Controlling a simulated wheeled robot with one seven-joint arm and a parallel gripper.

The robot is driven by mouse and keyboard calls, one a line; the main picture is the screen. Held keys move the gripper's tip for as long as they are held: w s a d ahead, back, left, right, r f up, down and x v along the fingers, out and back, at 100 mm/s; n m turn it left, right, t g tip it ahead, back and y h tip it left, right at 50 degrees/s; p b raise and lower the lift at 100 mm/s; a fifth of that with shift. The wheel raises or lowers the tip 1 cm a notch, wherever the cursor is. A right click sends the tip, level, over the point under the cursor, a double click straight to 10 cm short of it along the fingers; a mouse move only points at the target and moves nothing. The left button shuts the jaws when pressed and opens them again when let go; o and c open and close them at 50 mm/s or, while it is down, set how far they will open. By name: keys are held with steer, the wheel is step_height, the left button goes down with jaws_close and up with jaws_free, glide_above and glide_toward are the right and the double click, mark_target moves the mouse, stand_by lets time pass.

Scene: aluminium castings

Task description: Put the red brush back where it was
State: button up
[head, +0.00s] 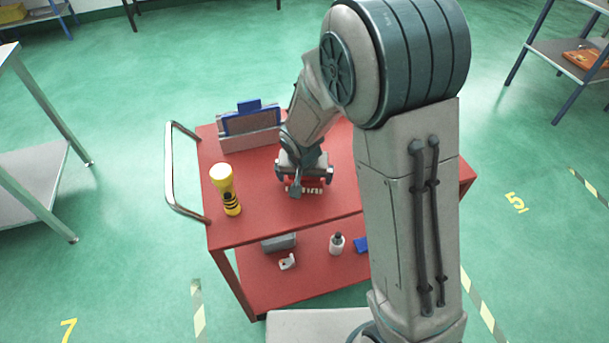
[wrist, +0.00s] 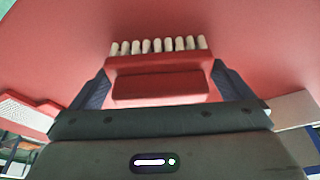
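The red brush (head: 314,190) with a row of pale bristles is at my gripper (head: 303,184), over the middle of the red cart's top (head: 270,222). In the wrist view the brush (wrist: 160,84) lies crosswise between the two dark fingers of my gripper (wrist: 160,76). The fingers appear to touch both ends of it, and the bristles point away from the palm. I cannot tell whether the brush touches the cart top. My forearm and wrist hide part of the top behind it.
The front of the top is clear.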

steer(key=shift+r, duration=0.15)
steer(key=shift+r+p, duration=0.2)
steer(key=shift+p, duration=0.1)
steer(key=v, duration=1.2)
steer(key=s+d+r, duration=0.3)
steer(key=s+d, duration=0.4)
steer(key=s, duration=0.1)
steer(key=s+d+r+n, duration=0.1)
steer(key=s+d+r, duration=0.1)
steer(key=s+d, duration=0.5)
steer(key=shift+s+r+g, duration=0.3)
steer(key=shift+s+r, duration=0.1)
steer(key=shift+d, duration=0.1)
